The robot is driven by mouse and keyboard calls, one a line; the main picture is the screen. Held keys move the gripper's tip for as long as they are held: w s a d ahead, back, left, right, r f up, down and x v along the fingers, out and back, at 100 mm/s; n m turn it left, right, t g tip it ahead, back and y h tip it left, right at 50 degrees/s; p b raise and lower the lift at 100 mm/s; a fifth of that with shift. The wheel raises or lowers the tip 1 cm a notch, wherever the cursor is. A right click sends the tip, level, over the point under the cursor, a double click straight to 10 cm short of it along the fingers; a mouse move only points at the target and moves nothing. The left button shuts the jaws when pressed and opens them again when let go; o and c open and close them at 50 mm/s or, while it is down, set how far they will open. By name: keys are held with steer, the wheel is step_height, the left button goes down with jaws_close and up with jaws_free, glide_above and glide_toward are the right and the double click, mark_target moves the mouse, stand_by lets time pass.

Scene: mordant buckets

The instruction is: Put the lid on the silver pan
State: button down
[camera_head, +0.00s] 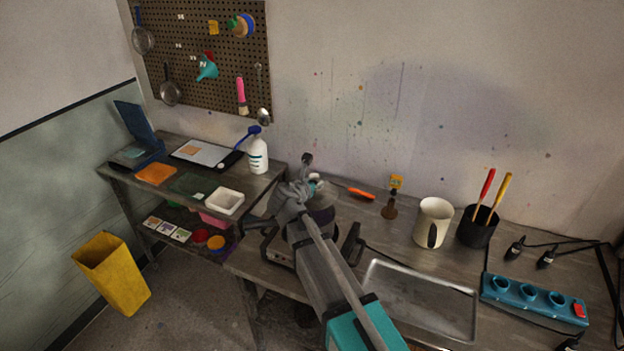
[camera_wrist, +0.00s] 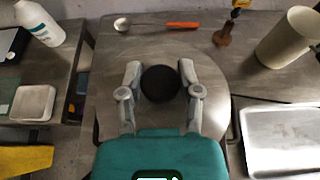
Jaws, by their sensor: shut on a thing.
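My gripper (camera_wrist: 160,85) is shut on the round black knob (camera_wrist: 160,83) of the lid, one finger on each side of it. The lid (camera_wrist: 205,122) is a wide, greyish disc that spreads out below the fingers in the wrist view. In the head view my gripper (camera_head: 300,192) is at the back of the bench, above a cooker area. The silver pan is mostly hidden behind my arm and under the lid; a black handle (camera_head: 351,244) shows to the right of my arm. I cannot tell whether the lid touches the pan.
A metal tray (camera_head: 420,300) lies to the right, with a cream mug (camera_head: 433,222), a black tool pot (camera_head: 478,228) and a teal power strip (camera_head: 534,299) beyond. An orange-handled tool (camera_head: 361,193) lies behind.

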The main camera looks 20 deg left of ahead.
steer(key=shift+w+d, duration=0.1)
steer(key=shift+w, duration=0.1)
steer(key=shift+s+f, duration=0.15)
steer(key=shift+f+b, duration=2.75)
steer(key=shift+b, duration=0.15)
steer(key=shift+f+b, duration=0.75)
steer(key=shift+b, duration=0.05)
stand_by(0.5)
steer(key=shift+c, duration=1)
jaws_free()
steer(key=shift+r, duration=0.2)
